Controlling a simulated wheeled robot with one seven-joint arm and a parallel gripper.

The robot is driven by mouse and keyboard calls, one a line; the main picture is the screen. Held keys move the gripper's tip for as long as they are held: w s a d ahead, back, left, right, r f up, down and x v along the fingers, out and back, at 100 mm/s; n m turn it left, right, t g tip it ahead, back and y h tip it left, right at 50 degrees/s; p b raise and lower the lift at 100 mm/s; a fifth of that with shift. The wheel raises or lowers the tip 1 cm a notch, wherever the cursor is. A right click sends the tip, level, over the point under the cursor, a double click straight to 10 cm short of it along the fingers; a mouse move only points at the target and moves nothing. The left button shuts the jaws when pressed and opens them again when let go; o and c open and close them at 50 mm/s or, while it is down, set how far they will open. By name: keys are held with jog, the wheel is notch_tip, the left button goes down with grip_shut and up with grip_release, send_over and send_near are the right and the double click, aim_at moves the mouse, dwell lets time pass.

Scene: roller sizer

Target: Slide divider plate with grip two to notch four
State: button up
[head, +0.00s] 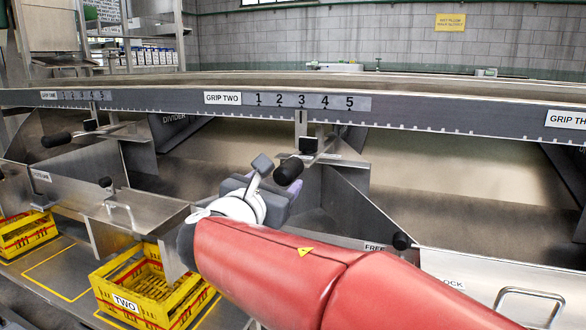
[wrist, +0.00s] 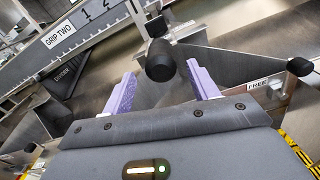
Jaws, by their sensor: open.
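The grip two divider plate (head: 322,190) hangs under the rail at the centre of the head view. Its upright tab (head: 301,122) stands below number 3 on the GRIP TWO scale (head: 312,102). Its black grip knob (head: 289,171) points toward me; it also shows in the wrist view (wrist: 160,62). My gripper (wrist: 162,90) is open, its two purple fingers on either side of the knob with gaps visible. In the head view my gripper (head: 268,188) is just below and left of the knob, partly hidden by my wrist.
A black-knobbed lever (head: 401,241) stands by the FREE label (head: 374,247), with a LOCK label (head: 452,284) farther right. Another black knob (head: 56,140) is at the left. A yellow crate (head: 150,290) marked TWO stands below left.

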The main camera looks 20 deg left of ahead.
jog(key=w, duration=0.6)
jog(key=shift+w+d, duration=0.3)
jog(key=shift+w, duration=0.05)
